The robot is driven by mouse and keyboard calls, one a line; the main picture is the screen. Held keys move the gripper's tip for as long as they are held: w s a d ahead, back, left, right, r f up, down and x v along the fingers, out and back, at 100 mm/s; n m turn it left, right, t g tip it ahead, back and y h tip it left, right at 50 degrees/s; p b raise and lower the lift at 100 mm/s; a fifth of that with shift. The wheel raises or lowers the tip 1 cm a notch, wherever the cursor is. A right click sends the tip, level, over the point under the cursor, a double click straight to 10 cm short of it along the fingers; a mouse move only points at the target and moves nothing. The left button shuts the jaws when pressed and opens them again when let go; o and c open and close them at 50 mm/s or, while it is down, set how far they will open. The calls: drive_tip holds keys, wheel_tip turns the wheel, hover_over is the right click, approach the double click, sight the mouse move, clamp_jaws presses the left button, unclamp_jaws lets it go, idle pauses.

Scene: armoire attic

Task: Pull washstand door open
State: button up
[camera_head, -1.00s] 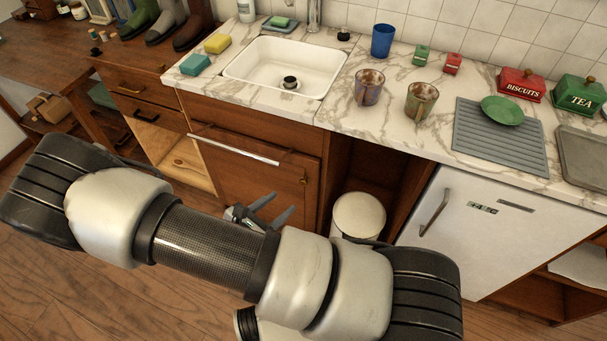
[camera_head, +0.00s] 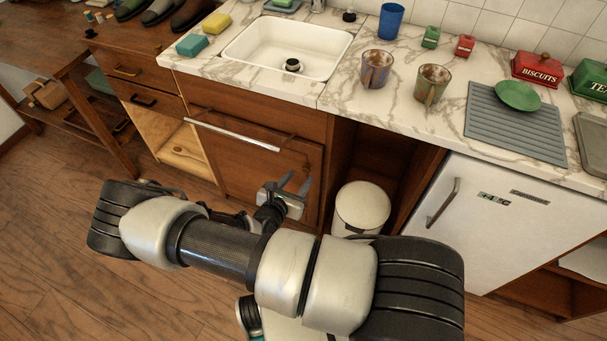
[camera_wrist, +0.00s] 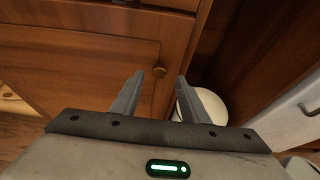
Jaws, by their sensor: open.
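The washstand door (camera_head: 238,164) is a brown wooden panel below the sink, and it looks closed. My gripper (camera_head: 295,181) is in front of the door's right side in the head view.
A towel bar (camera_head: 232,135) runs across the front above the door. A white bin (camera_head: 362,208) stands in the open bay to the right. A white fridge (camera_head: 498,215) is farther right. The wooden floor (camera_head: 50,240) at left is clear.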

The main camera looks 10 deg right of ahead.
sight(305, 171)
drive_tip(key=x, duration=0.5)
drive_tip(key=shift+b, duration=0.35)
clamp_jaws()
